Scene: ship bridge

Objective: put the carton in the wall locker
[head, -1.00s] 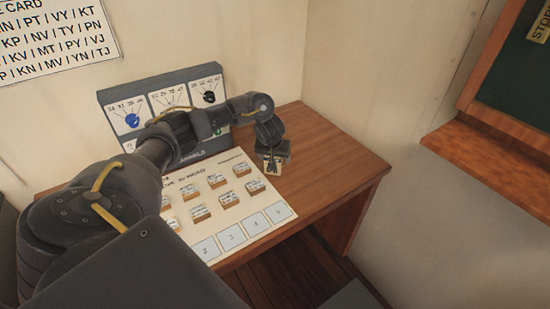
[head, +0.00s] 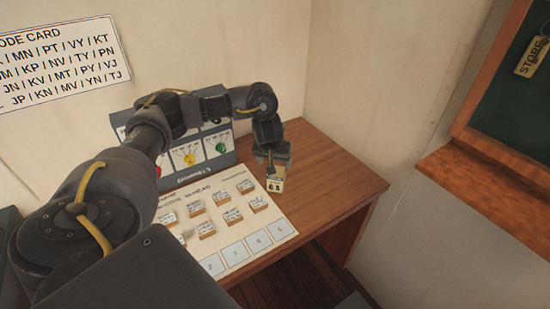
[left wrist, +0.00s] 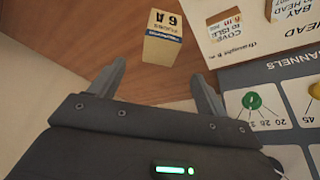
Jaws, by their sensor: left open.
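A small cream carton with dark marks (head: 276,185) stands on the wooden desk, by the right edge of the white card sheet. In the left wrist view the carton (left wrist: 163,38) lies just beyond the fingertips, roughly midway between them. My left gripper (head: 272,160) is above the carton in the head view. In the left wrist view its fingers (left wrist: 158,72) are spread, with nothing between them. At the right edge, a wood-framed dark green panel (head: 516,100) with a wooden ledge is on the wall; I cannot tell if it is the wall locker. My right gripper is out of view.
A white sheet (head: 240,254) with several small labelled blocks lies on the desk (head: 325,180). A grey channel panel (head: 230,165) with coloured knobs stands behind it. A STORE tag (head: 532,57) hangs at the green panel. The desk's right end is clear.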

